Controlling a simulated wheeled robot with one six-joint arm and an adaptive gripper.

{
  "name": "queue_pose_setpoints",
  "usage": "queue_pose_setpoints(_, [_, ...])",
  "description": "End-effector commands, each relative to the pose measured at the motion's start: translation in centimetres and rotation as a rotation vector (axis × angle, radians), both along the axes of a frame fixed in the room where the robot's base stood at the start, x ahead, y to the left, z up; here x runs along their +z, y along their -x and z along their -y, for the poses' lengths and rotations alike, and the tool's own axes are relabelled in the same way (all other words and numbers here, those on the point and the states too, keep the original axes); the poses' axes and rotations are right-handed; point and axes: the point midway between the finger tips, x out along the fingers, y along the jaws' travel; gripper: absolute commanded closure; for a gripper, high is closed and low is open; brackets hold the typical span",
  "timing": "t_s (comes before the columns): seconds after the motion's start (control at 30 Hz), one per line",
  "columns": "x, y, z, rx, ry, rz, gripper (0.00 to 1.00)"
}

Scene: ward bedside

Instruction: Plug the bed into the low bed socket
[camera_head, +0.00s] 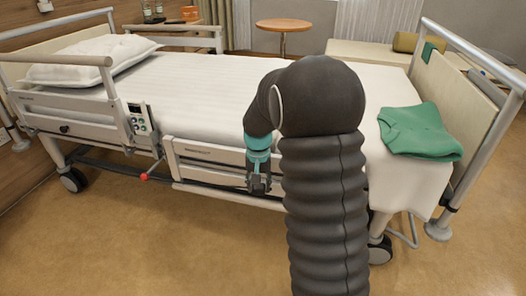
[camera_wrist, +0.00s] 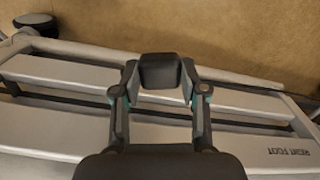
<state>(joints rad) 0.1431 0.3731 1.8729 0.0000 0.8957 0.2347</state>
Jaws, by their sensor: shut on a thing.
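My gripper (camera_head: 258,188) hangs in front of the bed's near side rail, pointing down. In the wrist view, its two fingers (camera_wrist: 160,75) are shut on a dark, rounded block that looks like the plug (camera_wrist: 160,68). No cord can be made out on it. The bed (camera_head: 215,80) has a white mattress and pale side rails, and one rail (camera_wrist: 245,103) lies behind the gripper in the wrist view, marked "RIGHT FOOT". A small pale plate (camera_head: 5,137) is low on the wall at the far left; I cannot tell whether it is the socket.
A handset (camera_head: 139,119) hangs on the near rail, with a red knob (camera_head: 144,177) below it. A green cloth (camera_head: 420,131) lies at the bed's foot end. A round table (camera_head: 284,27) stands beyond the bed. The floor (camera_head: 130,240) in front is clear.

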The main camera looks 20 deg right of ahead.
Motion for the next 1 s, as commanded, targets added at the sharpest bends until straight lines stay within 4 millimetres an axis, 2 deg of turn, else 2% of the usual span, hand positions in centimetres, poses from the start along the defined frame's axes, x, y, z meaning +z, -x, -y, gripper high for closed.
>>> queue_pose_setpoints(0.03, [-3.1,0.6,-0.8,0.032,-0.002,-0.014,0.88])
queue_pose_setpoints(0.3, [-18.3,3.7,-4.6,0.223,-0.003,-0.016,0.88])
queue_pose_setpoints(0.4, [-22.7,4.9,-5.6,0.279,-0.002,-0.014,0.88])
queue_pose_setpoints(0.5, [-26.0,5.8,-6.4,0.323,-0.002,-0.01,0.88])
queue_pose_setpoints(0.6, [-28.4,6.7,-6.8,0.353,-0.002,-0.007,0.88])
queue_pose_setpoints(0.7, [-29.8,7.1,-7.1,0.37,0.0,-0.003,0.88])
queue_pose_setpoints(1.0, [-30.5,7.3,-7.1,0.38,0.0,0.001,0.88])
